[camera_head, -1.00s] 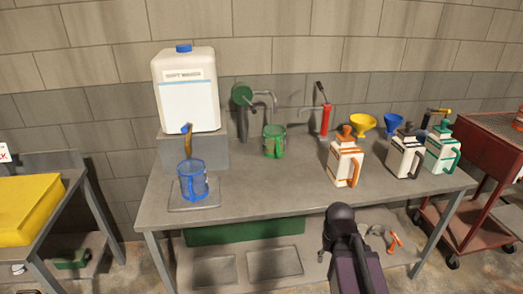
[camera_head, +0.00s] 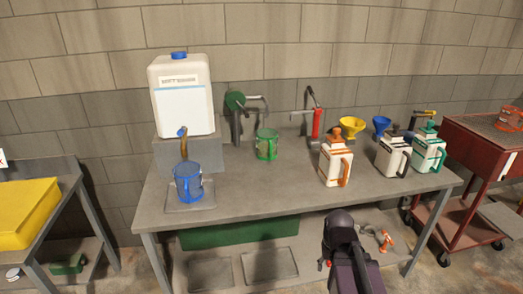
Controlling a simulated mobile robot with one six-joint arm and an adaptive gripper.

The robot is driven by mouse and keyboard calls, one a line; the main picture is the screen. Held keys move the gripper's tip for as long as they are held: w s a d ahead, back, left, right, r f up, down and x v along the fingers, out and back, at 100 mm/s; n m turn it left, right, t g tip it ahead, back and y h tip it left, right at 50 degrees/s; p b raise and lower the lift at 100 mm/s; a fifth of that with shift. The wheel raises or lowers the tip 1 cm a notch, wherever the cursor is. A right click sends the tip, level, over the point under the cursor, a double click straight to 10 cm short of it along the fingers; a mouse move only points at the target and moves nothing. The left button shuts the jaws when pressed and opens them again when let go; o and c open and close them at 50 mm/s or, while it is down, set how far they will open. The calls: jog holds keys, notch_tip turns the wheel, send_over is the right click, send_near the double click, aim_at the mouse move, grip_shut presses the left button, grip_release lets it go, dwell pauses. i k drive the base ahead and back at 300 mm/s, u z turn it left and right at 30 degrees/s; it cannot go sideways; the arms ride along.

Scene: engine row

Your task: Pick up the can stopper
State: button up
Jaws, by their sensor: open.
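Three white cans stand on the grey workbench (camera_head: 290,195). The left one (camera_head: 334,163) has an orange handle and an orange stopper (camera_head: 334,133) on top. The middle one (camera_head: 392,158) has a black handle and a dark top (camera_head: 394,131). The right one (camera_head: 429,153) has a green handle and a green top (camera_head: 428,131). I cannot tell which top is the can stopper meant. Part of my dark arm shows at the bottom, in front of the bench. My gripper is not in view.
A white jug (camera_head: 182,100) stands on a grey block above a blue mug (camera_head: 188,184). A green mug (camera_head: 266,146), yellow funnel (camera_head: 352,126) and blue funnel (camera_head: 381,124) are on the bench. A red cart (camera_head: 480,145) is right, a yellow box (camera_head: 25,212) left.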

aim_at(335, 139)
jog(key=z, duration=0.1)
jog(key=i, duration=0.95)
jog(key=u, duration=0.05)
